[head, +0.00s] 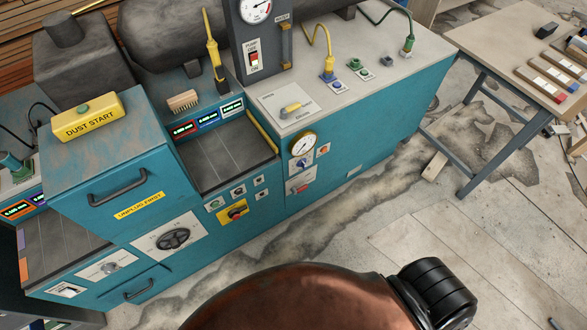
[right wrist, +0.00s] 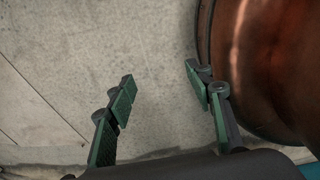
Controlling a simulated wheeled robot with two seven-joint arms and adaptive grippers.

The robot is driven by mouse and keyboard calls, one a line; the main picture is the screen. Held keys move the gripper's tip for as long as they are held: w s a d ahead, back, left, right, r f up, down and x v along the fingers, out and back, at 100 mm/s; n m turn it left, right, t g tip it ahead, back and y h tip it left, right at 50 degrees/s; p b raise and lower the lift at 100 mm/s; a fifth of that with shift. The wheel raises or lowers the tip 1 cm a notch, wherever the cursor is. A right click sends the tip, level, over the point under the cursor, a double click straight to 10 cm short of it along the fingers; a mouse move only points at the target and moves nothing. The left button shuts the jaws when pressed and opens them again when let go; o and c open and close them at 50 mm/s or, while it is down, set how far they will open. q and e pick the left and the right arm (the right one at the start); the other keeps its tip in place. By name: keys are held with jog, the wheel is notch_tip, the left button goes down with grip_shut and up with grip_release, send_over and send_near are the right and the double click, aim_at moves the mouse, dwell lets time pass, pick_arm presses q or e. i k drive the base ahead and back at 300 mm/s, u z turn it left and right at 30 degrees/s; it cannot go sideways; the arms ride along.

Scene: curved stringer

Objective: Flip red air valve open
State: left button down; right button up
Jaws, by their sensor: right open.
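A small red handle (head: 302,188) sits on a white plate on the front of the teal bench, below a round pressure gauge (head: 302,143). It looks like the red air valve, but it is too small to tell its exact position. My right gripper (right wrist: 158,73) shows in the right wrist view with its two green-padded fingers spread apart and nothing between them. Grey concrete floor lies behind the fingers, and the red handle is not visible there. Neither gripper shows in the head view.
A yellow plate with a red rotary knob (head: 236,212) and a black handwheel (head: 173,239) are left of the red handle. A yellow lever (head: 290,108) lies on the bench top. A wooden table (head: 500,45) stands at right. Floor in front of the bench is mostly clear.

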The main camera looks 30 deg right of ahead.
aim_at(295, 192)
jog(key=u, duration=1.4)
jog(key=k, duration=0.9)
jog(key=z, duration=0.8)
